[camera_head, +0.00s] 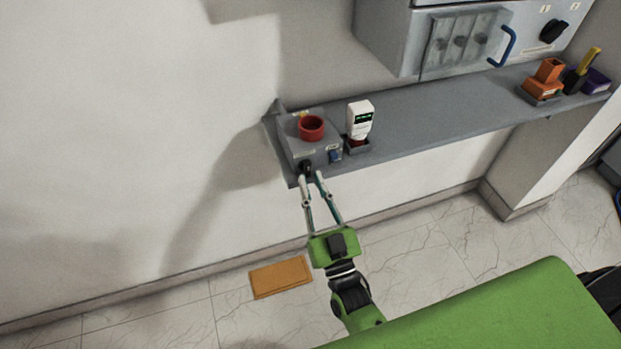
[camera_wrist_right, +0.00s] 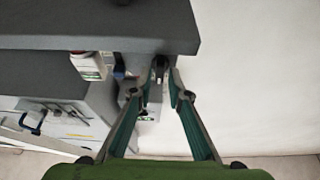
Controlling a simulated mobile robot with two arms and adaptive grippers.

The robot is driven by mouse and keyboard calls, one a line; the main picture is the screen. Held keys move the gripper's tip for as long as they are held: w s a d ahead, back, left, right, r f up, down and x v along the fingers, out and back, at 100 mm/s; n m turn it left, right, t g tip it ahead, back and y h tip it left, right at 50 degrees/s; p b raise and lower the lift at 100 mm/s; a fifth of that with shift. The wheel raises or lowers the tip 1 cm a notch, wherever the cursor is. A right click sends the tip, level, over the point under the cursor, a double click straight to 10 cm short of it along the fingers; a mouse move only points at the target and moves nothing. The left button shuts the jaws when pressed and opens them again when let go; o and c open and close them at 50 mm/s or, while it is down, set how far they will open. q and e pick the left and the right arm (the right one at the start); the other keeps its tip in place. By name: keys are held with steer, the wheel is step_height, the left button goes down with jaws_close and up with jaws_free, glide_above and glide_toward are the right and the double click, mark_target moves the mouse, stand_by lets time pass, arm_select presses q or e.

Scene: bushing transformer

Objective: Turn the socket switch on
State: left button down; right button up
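A grey socket box (camera_head: 292,150) with a red round socket (camera_head: 311,128) on top sits at the left end of the wall shelf. A black switch knob (camera_head: 306,167) is on its front, with a small blue part (camera_head: 334,156) to the right. My right gripper (camera_head: 311,177) is open just in front of the box, its fingertips close to the black knob. In the right wrist view the knob (camera_wrist_right: 160,67) appears between and just beyond the fingertips (camera_wrist_right: 161,88); I cannot tell whether they touch it. My left gripper is not in view.
A white handheld meter (camera_head: 360,120) stands on the grey shelf (camera_head: 430,112) right of the box. A grey cabinet with a blue handle (camera_head: 508,46) is above. Orange blocks (camera_head: 545,82) stand at the far right. An orange board (camera_head: 280,277) lies on the floor.

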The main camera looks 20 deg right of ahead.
steer(key=v, duration=1)
steer(key=shift+s, duration=0.15)
steer(key=shift+f, duration=0.1)
steer(key=s+f+n+g+y, duration=0.1)
steer(key=s+f+g, duration=0.15)
steer(key=f, duration=0.75)
steer(key=s+a+f+g, duration=0.1)
steer(key=f+g, duration=0.3)
steer(key=f, duration=0.7)
steer(key=s+f+n+g+y, duration=0.15)
steer(key=f+g, duration=0.25)
steer(key=f, duration=0.6)
steer(key=s+d+f+g+h, duration=0.1)
steer(key=s+d+f+g, duration=0.2)
steer(key=s+f, duration=0.3)
steer(key=s+d+f+g+h, duration=0.1)
steer(key=s+d+f+g, duration=0.2)
steer(key=s+f, duration=0.4)
steer(key=s+d+f+g+h, duration=0.1)
steer(key=s+d+f+g, duration=0.2)
steer(key=s, duration=1)
step_height(320, 180, down, 4)
steer(key=shift+s+r+g, duration=0.25)
steer(key=shift+s+g, duration=0.1)
steer(key=shift+g, duration=0.6)
steer(key=shift+d, duration=0.15)
